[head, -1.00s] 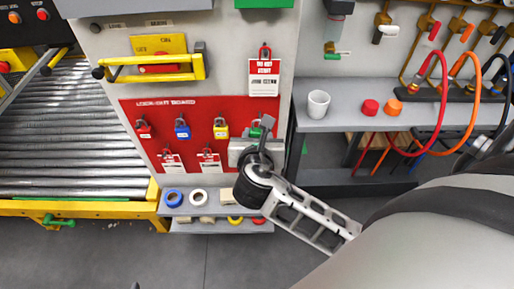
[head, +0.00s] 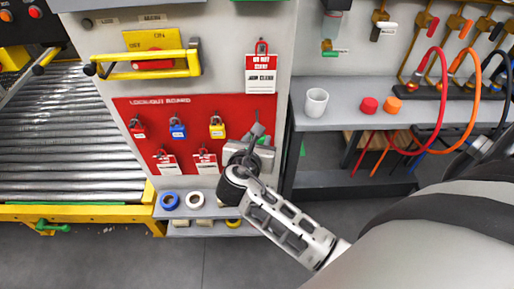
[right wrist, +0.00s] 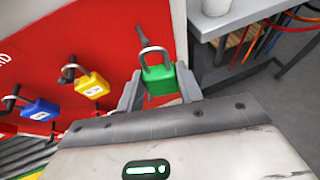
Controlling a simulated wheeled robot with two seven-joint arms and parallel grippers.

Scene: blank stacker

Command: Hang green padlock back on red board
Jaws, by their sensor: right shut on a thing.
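The green padlock (right wrist: 160,80) is between the fingers of my right gripper (right wrist: 158,92), shackle up, in the right wrist view. The gripper is shut on it. The red board (head: 185,103) carries red, blue (head: 177,130) and yellow (head: 217,129) padlocks on hooks in its top row. In the right wrist view a dark peg (right wrist: 141,36) shows just above the green padlock's shackle; I cannot tell whether they touch. In the head view my right gripper (head: 257,135) is at the board's right end and mostly hides the green padlock. My left gripper is not in view.
Two tagged red padlocks (head: 163,160) hang in the board's lower row. Below is a shelf with tape rolls (head: 169,200). To the right a grey bench (head: 350,115) holds a white cup (head: 316,102) and red and orange caps. A roller conveyor (head: 45,140) is at left.

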